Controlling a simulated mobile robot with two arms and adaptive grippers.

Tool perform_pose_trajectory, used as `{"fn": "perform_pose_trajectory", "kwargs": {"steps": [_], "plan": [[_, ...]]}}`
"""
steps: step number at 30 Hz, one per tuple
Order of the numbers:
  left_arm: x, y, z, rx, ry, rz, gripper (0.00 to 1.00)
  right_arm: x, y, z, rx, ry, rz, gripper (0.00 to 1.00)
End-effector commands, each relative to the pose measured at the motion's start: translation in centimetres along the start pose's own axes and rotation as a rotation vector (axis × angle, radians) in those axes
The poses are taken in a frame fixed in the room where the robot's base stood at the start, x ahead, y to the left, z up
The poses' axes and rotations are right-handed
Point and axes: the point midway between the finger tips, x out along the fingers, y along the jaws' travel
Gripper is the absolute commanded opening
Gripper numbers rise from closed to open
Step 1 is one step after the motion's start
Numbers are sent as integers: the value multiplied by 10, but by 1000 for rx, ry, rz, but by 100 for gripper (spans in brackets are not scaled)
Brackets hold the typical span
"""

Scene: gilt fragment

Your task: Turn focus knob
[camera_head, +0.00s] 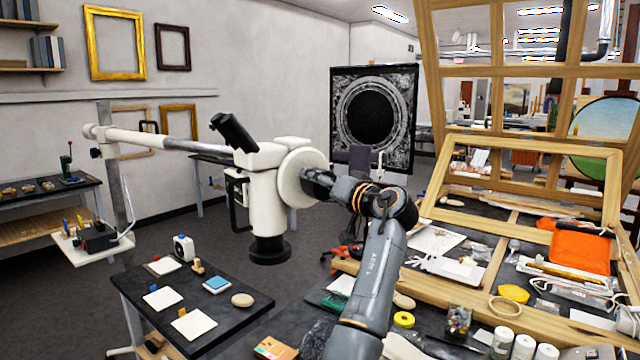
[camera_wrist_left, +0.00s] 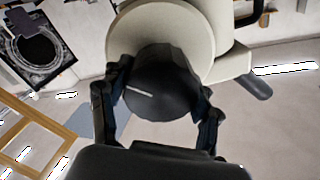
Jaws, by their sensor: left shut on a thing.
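The white microscope head (camera_head: 265,190) hangs on a long horizontal boom, with a black eyepiece (camera_head: 233,132) on top and a black lens at its bottom. The black focus knob (camera_wrist_left: 160,88) sticks out from the round cream disc (camera_head: 297,178) on its side, and the knob carries a short white line. My left gripper (camera_head: 320,184) is at this side of the microscope. In the left wrist view the gripper (camera_wrist_left: 160,98) has one finger on each side of the knob and is shut on it. My right gripper is not in view.
A small dark table (camera_head: 190,302) below the microscope bears white tiles and small items. A wooden-framed workbench (camera_head: 560,325) with an orange pouch (camera_head: 581,252), tape and jars stands at the right. A framed dark panel (camera_head: 371,113) stands behind. The boom (camera_head: 180,144) runs left to a post.

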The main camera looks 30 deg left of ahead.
Motion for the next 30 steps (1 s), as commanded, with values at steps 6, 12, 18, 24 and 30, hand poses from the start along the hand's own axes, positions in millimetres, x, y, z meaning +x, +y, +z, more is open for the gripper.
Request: {"fn": "perform_pose_trajectory", "kwargs": {"steps": [6, 12, 18, 24, 30], "plan": [[0, 0, 0, -1, 0, -1, 67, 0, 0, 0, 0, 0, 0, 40], [0, 0, 0, -2, 0, -1, 86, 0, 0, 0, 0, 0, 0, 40], [0, 0, 0, -2, 0, 0, 86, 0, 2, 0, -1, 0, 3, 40], [-15, 1, -1, -3, 2, 2, 86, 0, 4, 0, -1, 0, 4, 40], [-57, 1, 0, -3, 2, 3, 86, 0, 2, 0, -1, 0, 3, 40]]}}
